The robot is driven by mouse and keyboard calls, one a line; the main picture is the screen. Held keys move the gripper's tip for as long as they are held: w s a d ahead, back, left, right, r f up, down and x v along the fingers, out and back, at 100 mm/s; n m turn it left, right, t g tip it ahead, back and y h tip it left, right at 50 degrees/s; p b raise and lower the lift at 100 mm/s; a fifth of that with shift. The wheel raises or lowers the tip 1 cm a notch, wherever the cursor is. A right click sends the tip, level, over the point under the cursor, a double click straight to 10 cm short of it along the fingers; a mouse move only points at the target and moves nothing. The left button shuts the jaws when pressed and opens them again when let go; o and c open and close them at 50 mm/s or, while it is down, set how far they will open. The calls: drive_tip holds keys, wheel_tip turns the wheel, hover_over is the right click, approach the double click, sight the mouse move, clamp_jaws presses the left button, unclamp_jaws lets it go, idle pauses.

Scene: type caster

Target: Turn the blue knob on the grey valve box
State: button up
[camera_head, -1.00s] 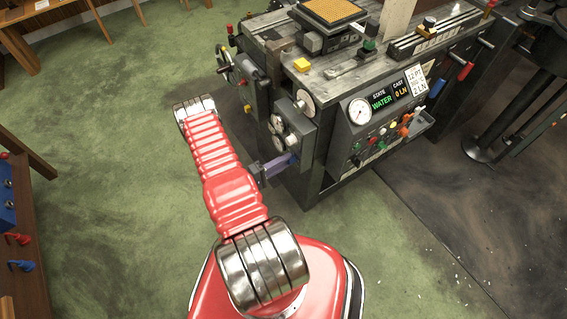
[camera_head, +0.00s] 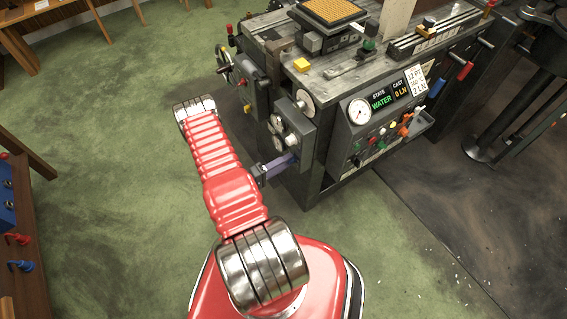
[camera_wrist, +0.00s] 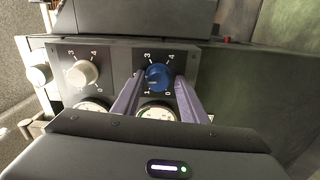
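The blue knob (camera_wrist: 158,77) is on the front face of the grey valve box (camera_wrist: 112,62) in the wrist view, with a numbered dial around it. My gripper (camera_wrist: 159,80) has its two purple fingers on either side of the knob. The fingers look apart, with a narrow gap to the knob; contact cannot be made out. In the head view the grey valve box (camera_head: 297,122) is on the machine's near left side, with my purple fingers (camera_head: 281,164) at its lower part. The blue knob is not clear there.
A white knob (camera_wrist: 82,73) sits left of the blue knob, with round gauges (camera_wrist: 157,113) below. The machine's control panel (camera_head: 385,125) with a large gauge and coloured levers is to the right. Green floor (camera_head: 110,150) lies open on the left.

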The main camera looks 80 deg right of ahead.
drive_tip(key=shift+o, duration=0.6)
drive_tip(key=shift+r, duration=0.1)
drive_tip(key=shift+w, duration=0.15)
drive_tip(key=v, duration=1.3)
drive_tip(key=shift+w+a, duration=0.2)
drive_tip(key=shift+a, duration=0.1)
